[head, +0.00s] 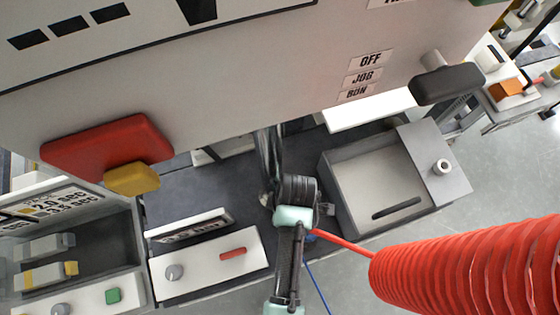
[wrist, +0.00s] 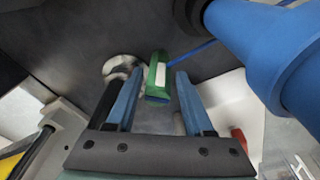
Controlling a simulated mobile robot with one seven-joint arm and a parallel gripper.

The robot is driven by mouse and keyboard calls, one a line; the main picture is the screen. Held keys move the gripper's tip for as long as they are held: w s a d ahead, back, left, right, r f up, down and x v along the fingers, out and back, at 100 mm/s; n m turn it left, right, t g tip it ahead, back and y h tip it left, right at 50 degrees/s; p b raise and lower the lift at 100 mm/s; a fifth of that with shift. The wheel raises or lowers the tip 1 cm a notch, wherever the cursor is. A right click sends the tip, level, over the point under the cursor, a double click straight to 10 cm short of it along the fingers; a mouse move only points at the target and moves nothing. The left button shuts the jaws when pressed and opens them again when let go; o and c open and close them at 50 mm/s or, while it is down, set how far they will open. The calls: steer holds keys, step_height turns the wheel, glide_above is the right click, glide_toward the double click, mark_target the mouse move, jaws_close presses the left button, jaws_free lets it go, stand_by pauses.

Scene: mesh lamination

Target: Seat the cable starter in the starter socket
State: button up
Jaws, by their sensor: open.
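In the wrist view, my gripper (wrist: 160,82) is open, with its two blue fingers spread apart. A green piece with a white label (wrist: 156,78), apparently the cable starter, shows between the fingertips, with a gap on each side. A blue cable (wrist: 197,52) runs from near it toward the upper right. In the head view, my wrist hides the fingers and the green piece, and a blue cable (head: 318,285) hangs below. I cannot identify the starter socket; a pale curved hook-like part (wrist: 122,66) lies left of the green piece.
A grey open tray (head: 345,210) stands right of my arm. A white panel with a knob and red switch (head: 210,268) stands to the left. A large machine face with a red handle (head: 108,150) and dark lever (head: 447,84) overhangs the back. A red coiled hose (head: 465,270) fills the lower right.

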jaws_close()
steer(key=shift+r, duration=0.1)
stand_by(0.4)
